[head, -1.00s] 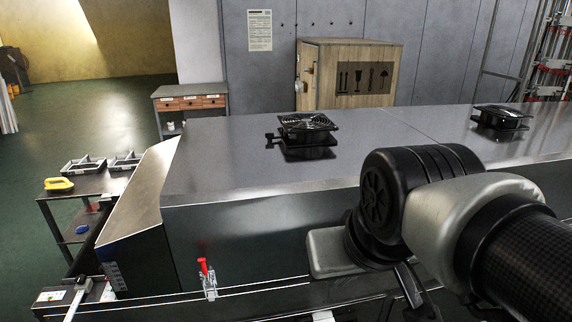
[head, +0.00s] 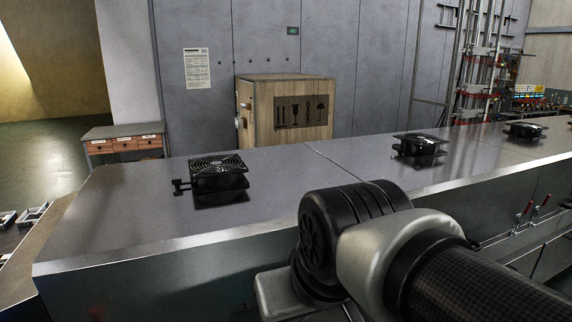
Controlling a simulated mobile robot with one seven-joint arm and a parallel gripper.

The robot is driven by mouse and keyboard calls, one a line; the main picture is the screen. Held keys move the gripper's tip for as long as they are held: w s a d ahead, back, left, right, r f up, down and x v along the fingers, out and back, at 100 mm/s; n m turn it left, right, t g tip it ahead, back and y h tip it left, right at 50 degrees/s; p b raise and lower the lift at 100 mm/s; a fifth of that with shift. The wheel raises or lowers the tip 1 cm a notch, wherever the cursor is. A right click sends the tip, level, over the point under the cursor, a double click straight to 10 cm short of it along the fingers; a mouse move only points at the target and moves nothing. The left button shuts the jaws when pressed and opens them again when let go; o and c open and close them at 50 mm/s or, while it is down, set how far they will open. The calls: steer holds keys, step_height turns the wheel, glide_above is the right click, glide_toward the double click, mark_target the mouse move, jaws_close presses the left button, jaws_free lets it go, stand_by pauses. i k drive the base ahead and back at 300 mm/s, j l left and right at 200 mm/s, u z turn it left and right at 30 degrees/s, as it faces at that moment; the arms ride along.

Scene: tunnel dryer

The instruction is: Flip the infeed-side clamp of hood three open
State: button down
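The tunnel dryer's long steel hood line (head: 130,215) runs across the view, with seams between its sections. Two toggle clamps with red handles show on its front side at the right: a left one (head: 522,214) and a right one (head: 539,208). Both handles stand up at a slant. They are small, so I cannot tell whether they are latched or which hood each belongs to. My arm's wrist is in front of the hood at lower centre, left of both clamps and well apart from them. My gripper's fingers are below the picture edge.
Black fans sit on the hood tops: a near one (head: 217,172), a middle one (head: 419,148) and a far one (head: 524,130). A wooden crate (head: 290,112) and a drawer table (head: 122,141) stand behind. A rack (head: 478,70) is at the back right.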

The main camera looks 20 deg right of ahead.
mark_target(541, 209)
steer(key=i+l, duration=0.1)
steer(key=l, duration=1.25)
steer(key=i+l, duration=0.15)
steer(key=l, duration=1.2)
steer(key=i+l, duration=0.15)
steer(key=l, duration=0.5)
steer(key=l+z, duration=0.1)
steer(key=z, duration=0.4)
steer(key=l+z, duration=0.1)
steer(key=z, duration=0.4)
steer(key=i+z, duration=0.1)
steer(key=z, duration=0.4)
steer(key=l+z, duration=0.1)
steer(key=z, duration=0.35)
steer(key=i+l+z, duration=0.15)
steer(key=i+z, duration=0.15)
steer(key=i, duration=0.65)
